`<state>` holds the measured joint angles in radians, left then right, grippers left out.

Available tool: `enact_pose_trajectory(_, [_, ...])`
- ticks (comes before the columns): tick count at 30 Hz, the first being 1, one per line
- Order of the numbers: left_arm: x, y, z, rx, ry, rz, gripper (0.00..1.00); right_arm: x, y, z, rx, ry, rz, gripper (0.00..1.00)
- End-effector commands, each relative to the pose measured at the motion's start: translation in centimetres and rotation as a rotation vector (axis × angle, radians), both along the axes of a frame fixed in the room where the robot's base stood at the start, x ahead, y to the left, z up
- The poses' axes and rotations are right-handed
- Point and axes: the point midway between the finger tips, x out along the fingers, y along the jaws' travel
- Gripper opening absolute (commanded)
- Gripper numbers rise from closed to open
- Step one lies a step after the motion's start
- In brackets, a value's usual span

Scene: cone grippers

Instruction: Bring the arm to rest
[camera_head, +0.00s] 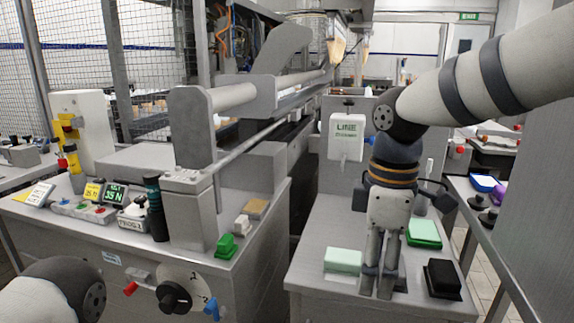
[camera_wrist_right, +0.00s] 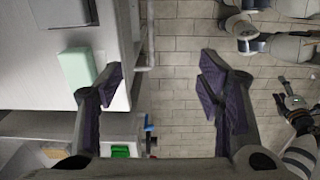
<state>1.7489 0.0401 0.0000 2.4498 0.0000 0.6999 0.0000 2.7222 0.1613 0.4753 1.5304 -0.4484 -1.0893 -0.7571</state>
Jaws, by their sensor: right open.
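My right arm reaches in from the upper right in the head view. Its gripper (camera_head: 378,283) points down over the right-hand metal cabinet top (camera_head: 325,225). In the right wrist view the right gripper (camera_wrist_right: 161,72) has its two fingers wide apart, with nothing between them but tiled floor beyond. A pale mint block (camera_head: 343,260) lies just left of the gripper in the head view; a pale mint block also shows beside one finger in the wrist view (camera_wrist_right: 76,68).
A green pad (camera_head: 424,232) and a black block (camera_head: 443,277) lie right of the right gripper. A white box labelled LINE (camera_head: 347,138) stands behind it. The left console (camera_head: 130,255) carries displays, buttons and a knob (camera_head: 174,297). A side table (camera_head: 500,230) stands at right.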

Motion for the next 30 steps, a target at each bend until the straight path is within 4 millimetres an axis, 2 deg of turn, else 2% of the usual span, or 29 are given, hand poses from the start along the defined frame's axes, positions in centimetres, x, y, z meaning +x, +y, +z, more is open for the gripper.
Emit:
enact_pose_trajectory(1, [0.1,0.0,0.0,0.0,-0.002,0.0,0.61,-1.2,0.4,-4.2,0.022,0.051,-0.043,0.61])
enact_pose_trajectory(5, [0.2,0.0,0.1,0.0,-0.006,0.0,0.61,-4.3,1.3,-12.6,0.088,0.121,-0.201,0.61])
enact_pose_trajectory(6, [0.3,0.0,0.2,0.0,-0.009,0.0,0.61,-5.7,1.5,-15.3,0.105,0.147,-0.262,0.61])
enact_pose_trajectory(8, [0.4,0.0,0.2,0.0,-0.012,0.0,0.61,-8.5,1.5,-19.3,0.124,0.187,-0.366,0.61])
enact_pose_trajectory(9, [0.4,0.0,0.3,0.0,-0.013,0.0,0.61,-10.8,1.4,-22.0,0.131,0.214,-0.449,0.61])
enact_pose_trajectory(11, [0.4,0.0,0.3,0.0,-0.014,0.0,0.61,-14.8,0.9,-25.8,0.129,0.252,-0.588,0.61])
enact_pose_trajectory(12, [0.5,0.0,0.4,0.0,-0.015,0.0,0.61,-17.9,0.3,-28.1,0.116,0.273,-0.693,0.61])
enact_pose_trajectory(14, [0.5,0.0,0.5,0.0,-0.018,0.0,0.61,-22.8,-1.1,-30.8,0.082,0.292,-0.851,0.61])
enact_pose_trajectory(15, [0.6,0.0,0.5,0.0,-0.019,0.0,0.61,-25.9,-2.2,-32.0,0.049,0.292,-0.95,0.61])
enact_pose_trajectory(18, [0.7,0.0,0.6,0.0,-0.023,0.0,0.61,-32.5,-5.2,-33.3,-0.043,0.269,-1.148,0.61])
enact_pose_trajectory(21, [0.7,0.0,0.7,0.0,-0.026,0.0,0.61,-36.4,-7.4,-33.1,-0.113,0.231,-1.259,0.61])
enact_pose_trajectory(24, [0.8,0.0,0.7,0.0,-0.026,0.0,0.61,-37.9,-8.5,-32.8,-0.143,0.206,-1.306,0.61])
enact_pose_trajectory(30, [0.7,0.0,0.7,0.0,-0.025,0.0,0.61,-38.0,-8.6,-32.8,-0.145,0.198,-1.314,0.61])
